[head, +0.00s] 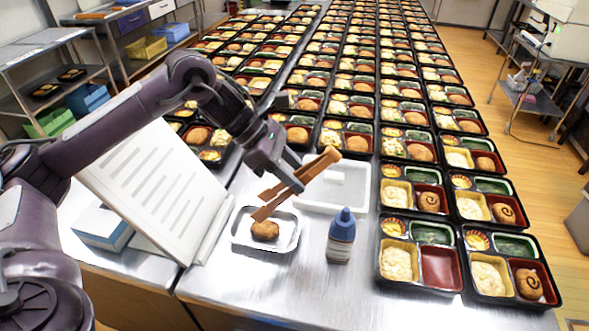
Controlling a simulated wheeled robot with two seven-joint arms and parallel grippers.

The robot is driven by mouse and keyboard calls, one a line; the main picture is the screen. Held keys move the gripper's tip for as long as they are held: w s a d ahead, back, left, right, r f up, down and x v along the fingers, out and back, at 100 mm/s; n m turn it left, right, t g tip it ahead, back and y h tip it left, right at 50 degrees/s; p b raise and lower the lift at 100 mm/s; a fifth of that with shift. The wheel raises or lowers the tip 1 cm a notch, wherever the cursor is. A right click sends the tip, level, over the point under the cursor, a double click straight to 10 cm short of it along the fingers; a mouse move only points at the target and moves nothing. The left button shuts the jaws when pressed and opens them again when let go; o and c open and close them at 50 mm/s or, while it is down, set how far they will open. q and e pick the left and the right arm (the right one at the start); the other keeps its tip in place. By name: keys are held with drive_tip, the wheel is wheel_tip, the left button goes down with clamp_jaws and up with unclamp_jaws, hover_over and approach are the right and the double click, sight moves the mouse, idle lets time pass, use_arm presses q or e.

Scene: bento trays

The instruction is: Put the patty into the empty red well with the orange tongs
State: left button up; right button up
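The brown patty (265,230) lies in a small white tray (240,238) on the steel table. My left gripper (288,174) is shut on the orange tongs (322,164), above and behind the patty. The tongs slant down to the left, and their tips are right over the patty. I cannot tell whether they touch it. The empty red well (440,268) is the front right compartment of the nearest bento tray (418,292), to the right of the patty. My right gripper is not in view.
A blue-capped bottle (341,238) stands between the white tray and the bento trays. A pale larger tray (337,188) lies behind it. A white lined board (150,185) stands at the left. Rows of filled bento trays cover the table's back and right.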

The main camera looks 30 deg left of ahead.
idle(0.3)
use_arm(q)
drive_tip(key=shift+f+b, duration=1.45)
drive_tip(key=shift+f, duration=0.2)
drive_tip(key=shift+d+f, duration=0.1)
wheel_tip(320, 180, down, 3)
drive_tip(key=b, duration=0.3)
drive_tip(key=shift+f, duration=0.15)
drive_tip(key=shift+c, duration=0.4)
drive_tip(key=c, duration=0.7)
